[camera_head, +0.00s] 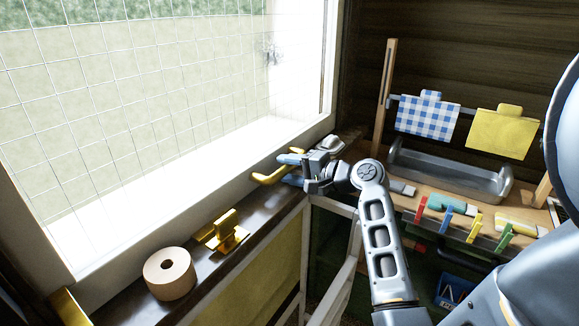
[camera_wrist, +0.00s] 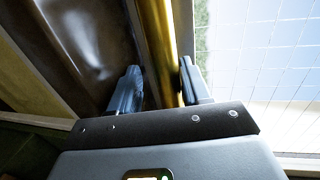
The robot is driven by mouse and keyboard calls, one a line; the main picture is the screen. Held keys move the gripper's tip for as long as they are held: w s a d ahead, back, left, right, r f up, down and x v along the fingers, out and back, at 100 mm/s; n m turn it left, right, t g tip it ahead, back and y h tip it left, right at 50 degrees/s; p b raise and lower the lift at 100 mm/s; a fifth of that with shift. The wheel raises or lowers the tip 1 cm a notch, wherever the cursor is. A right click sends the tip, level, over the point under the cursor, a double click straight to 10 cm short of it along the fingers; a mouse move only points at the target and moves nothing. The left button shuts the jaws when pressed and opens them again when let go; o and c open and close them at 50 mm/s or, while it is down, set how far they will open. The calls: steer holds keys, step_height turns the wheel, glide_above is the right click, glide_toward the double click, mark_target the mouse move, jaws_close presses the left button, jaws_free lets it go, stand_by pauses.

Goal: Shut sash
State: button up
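The window sash (camera_head: 140,215) has a pale frame and a bright pane crossed by a wire grid, filling the left of the head view. The grid also shows at the right of the wrist view (camera_wrist: 265,65). A curved yellow handle (camera_head: 268,178) stands at the sash's lower rail. My gripper (camera_head: 291,169) is at the handle's right end, its blue fingers spread. In the wrist view, the golden bar (camera_wrist: 160,50) runs between the fingers of my gripper (camera_wrist: 160,88), close to the right finger, with a small gap at the left one. Contact is unclear.
On the dark sill stand a gold bracket (camera_head: 226,236) and a pale roll (camera_head: 169,274). A white frame (camera_head: 340,285) stands below the sill.

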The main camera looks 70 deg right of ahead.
steer(key=shift+o, duration=0.4)
steer(key=v, duration=0.7)
steer(key=shift+s+b, duration=0.35)
steer(key=shift+b, duration=0.1)
steer(key=shift+a, duration=0.1)
